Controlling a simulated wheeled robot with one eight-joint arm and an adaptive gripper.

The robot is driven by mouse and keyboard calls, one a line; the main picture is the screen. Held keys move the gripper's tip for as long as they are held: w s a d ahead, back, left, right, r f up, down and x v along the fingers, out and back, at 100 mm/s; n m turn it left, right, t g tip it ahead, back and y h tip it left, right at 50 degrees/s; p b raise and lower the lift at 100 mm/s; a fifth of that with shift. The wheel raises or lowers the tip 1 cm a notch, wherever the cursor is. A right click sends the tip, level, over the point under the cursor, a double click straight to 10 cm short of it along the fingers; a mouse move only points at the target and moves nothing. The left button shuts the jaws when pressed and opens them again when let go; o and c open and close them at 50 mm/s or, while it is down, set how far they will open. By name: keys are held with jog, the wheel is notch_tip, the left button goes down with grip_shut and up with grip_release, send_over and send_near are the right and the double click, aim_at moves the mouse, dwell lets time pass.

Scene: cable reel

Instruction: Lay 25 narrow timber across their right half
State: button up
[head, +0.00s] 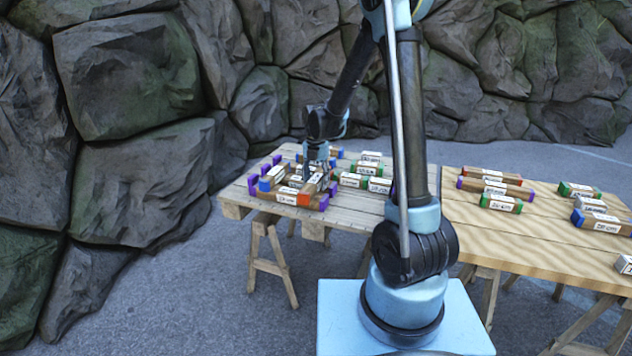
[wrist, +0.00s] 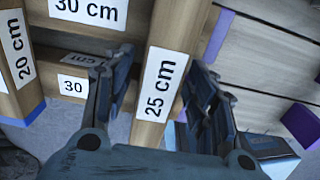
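A narrow timber labelled 25 cm (wrist: 165,75) lies between the two fingers of my gripper (wrist: 158,88) in the wrist view. It lies across timbers labelled 30 cm (wrist: 70,68). A slim gap shows beside the left finger, so the fingers straddle it, open. In the head view my gripper (head: 318,165) is low over the stack, at its right half. An orange-ended timber (head: 305,199) lies crosswise there, over a purple-ended timber (head: 280,194). A blue-ended timber labelled 20 cm (wrist: 15,50) lies crosswise at the left in the wrist view.
The stack is on a slatted pallet table (head: 232,196). Green-ended timbers (head: 380,186) lie just right of the stack. A second wooden table (head: 530,240) at the right holds several more timbers (head: 600,222). A rock wall (head: 140,180) stands behind and left.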

jog(key=shift+r, duration=0.1)
notch_tip(320, 180, up, 11)
jog(key=s+d+r+m, duration=0.4)
jog(key=s+d+m, duration=0.4)
jog(key=s+d+f+m, duration=0.3)
jog(key=s+d+m, duration=0.1)
jog(key=s+m, duration=0.4)
jog(key=s+d+f+m+t, duration=0.1)
jog(key=s+d+f+m, duration=0.2)
jog(key=s+d+m, duration=0.2)
jog(key=s+d+f+m+t, duration=0.1)
jog(key=s+d+f+m, duration=0.2)
jog(key=s+m, duration=0.7)
jog(key=shift+s+d+m, duration=0.4)
jog(key=shift+s+d, duration=0.05)
jog(key=shift+d, duration=0.25)
jog(key=shift+f, duration=0.1)
